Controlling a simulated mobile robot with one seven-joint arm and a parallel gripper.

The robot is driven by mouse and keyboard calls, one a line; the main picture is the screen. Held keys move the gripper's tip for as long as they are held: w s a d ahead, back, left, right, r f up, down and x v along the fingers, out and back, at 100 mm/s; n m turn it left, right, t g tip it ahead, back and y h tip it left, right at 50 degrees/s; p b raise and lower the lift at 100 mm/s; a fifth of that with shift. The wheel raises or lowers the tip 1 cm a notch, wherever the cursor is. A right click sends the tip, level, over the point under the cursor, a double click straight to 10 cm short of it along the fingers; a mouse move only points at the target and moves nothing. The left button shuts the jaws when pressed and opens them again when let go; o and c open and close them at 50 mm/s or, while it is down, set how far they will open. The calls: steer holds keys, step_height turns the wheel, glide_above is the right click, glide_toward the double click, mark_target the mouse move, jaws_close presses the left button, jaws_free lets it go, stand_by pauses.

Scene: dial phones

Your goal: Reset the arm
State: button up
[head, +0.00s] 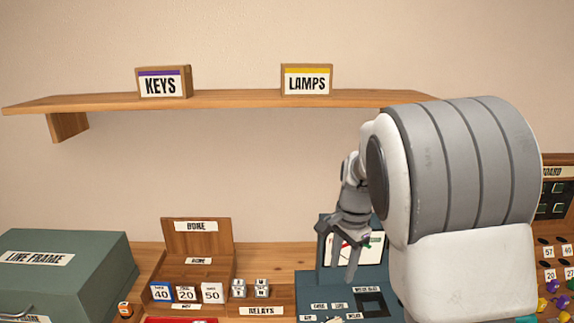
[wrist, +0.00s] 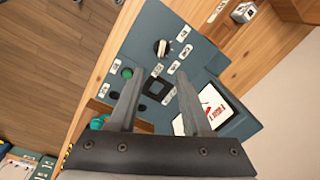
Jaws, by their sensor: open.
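My arm rises at the right of the head view, and my gripper (head: 341,258) hangs from it in front of a dark teal console (head: 312,284). In the wrist view my gripper (wrist: 160,100) shows two grey fingers spread apart with nothing between them, so it is open and empty. The console's white gauge panel (wrist: 196,112) lies partly behind the right finger. My arm hides part of the console in the head view.
A wooden shelf (head: 230,99) on the wall carries a KEYS box (head: 163,83) and a LAMPS box (head: 307,80). A LINE FRAME case (head: 62,268) stands at left. A DONE rack (head: 197,238) holds number cards, beside a RELAYS tray (head: 262,301) with small cubes.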

steer(key=s+r+n+t, duration=0.1)
steer(key=s+r+n, duration=0.2)
steer(key=s, duration=0.5)
steer(key=s+r+n+t, duration=0.2)
steer(key=s+n, duration=0.3)
steer(key=s, duration=0.3)
steer(key=s+r+n+t, duration=0.2)
steer(key=s+r+n, duration=0.2)
steer(key=s, duration=0.4)
steer(key=shift+s+d+r+h, duration=0.2)
steer(key=shift+r+h, duration=0.1)
steer(key=shift+r, duration=0.3)
steer(key=shift+o, duration=0.3)
